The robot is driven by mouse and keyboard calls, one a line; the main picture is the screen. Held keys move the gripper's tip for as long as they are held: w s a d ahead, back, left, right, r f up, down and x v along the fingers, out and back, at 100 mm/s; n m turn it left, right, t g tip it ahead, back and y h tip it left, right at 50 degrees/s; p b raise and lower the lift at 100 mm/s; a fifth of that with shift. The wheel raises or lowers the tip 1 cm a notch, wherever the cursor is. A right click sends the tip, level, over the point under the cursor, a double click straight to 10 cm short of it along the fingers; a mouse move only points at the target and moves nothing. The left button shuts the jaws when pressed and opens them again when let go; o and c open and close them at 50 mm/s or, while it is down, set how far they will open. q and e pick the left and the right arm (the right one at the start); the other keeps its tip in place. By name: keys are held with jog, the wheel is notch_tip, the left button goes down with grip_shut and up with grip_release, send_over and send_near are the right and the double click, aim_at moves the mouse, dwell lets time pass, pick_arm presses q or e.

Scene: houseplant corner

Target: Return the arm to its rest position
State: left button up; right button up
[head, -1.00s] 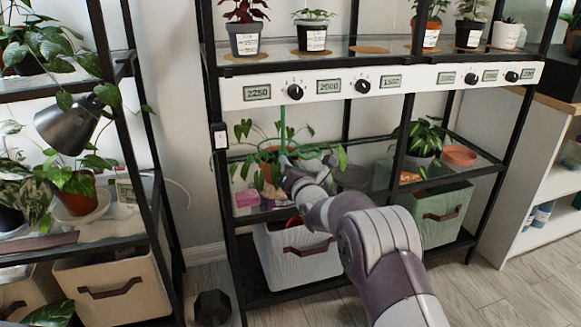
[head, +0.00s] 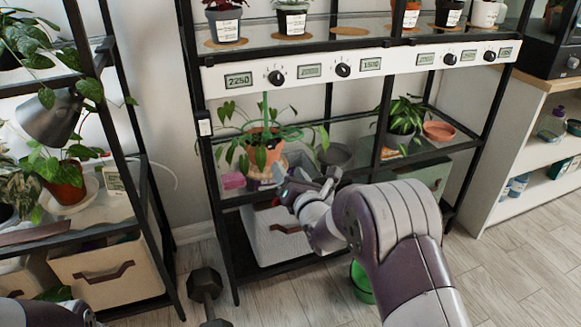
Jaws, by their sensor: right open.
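My right arm comes in from the lower right, and its gripper (head: 303,177) is open in front of the middle shelf. Nothing shows between its fingers. A trailing plant in a terracotta pot (head: 264,150) stands on that shelf just behind and left of the gripper, with a green support ring around its stems. The gripper looks apart from the pot, though the exact gap is hard to judge. Part of my left arm shows at the lower left corner; its gripper is out of view.
The black shelf rack (head: 215,200) holds a control strip with dials (head: 344,69). A fabric bin (head: 270,240) sits low behind my right arm. A green bucket (head: 361,281) and a dumbbell (head: 206,284) are on the floor. Open floor (head: 520,270) lies to the right.

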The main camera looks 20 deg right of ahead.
jog(key=shift+s, duration=0.5)
